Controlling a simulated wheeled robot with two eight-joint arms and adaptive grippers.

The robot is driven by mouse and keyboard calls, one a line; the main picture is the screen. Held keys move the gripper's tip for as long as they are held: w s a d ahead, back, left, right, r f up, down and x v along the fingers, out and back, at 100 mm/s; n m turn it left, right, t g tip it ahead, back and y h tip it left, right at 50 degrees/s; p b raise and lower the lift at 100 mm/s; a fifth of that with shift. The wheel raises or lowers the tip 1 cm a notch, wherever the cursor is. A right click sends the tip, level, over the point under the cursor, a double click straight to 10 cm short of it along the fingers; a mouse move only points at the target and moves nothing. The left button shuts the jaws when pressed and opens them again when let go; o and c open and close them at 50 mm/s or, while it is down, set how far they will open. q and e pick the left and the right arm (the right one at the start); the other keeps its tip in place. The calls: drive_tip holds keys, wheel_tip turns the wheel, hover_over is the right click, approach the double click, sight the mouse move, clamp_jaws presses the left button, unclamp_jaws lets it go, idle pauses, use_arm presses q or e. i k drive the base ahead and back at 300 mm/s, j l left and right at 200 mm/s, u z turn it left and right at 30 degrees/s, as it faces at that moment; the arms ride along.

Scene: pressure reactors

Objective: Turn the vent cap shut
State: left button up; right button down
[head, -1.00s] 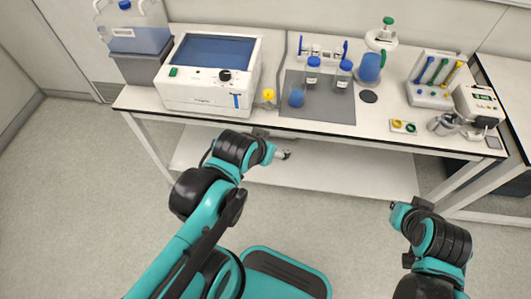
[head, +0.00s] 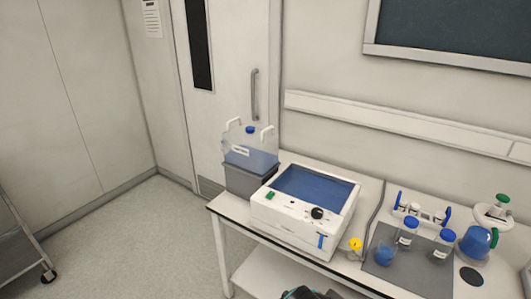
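A clear carboy (head: 250,160) of blue liquid stands at the back left end of the bench in the head view. A blue cap (head: 251,129) sits on its top between two white handles. I cannot tell whether this is the vent cap, nor whether it is turned open or shut. Only a small dark and teal piece of my arm shows at the bottom edge. Neither of my grippers is in view.
The carboy stands on a grey box (head: 241,182). To its right are a white instrument (head: 282,222) with a blue top, a yellow-capped vessel (head: 355,249), blue-capped bottles (head: 406,234) on a grey mat (head: 400,266), and a green-topped flask (head: 480,240). A wall and door stand behind.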

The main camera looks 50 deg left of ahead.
sight(250, 129)
drive_tip(key=u, duration=1.8)
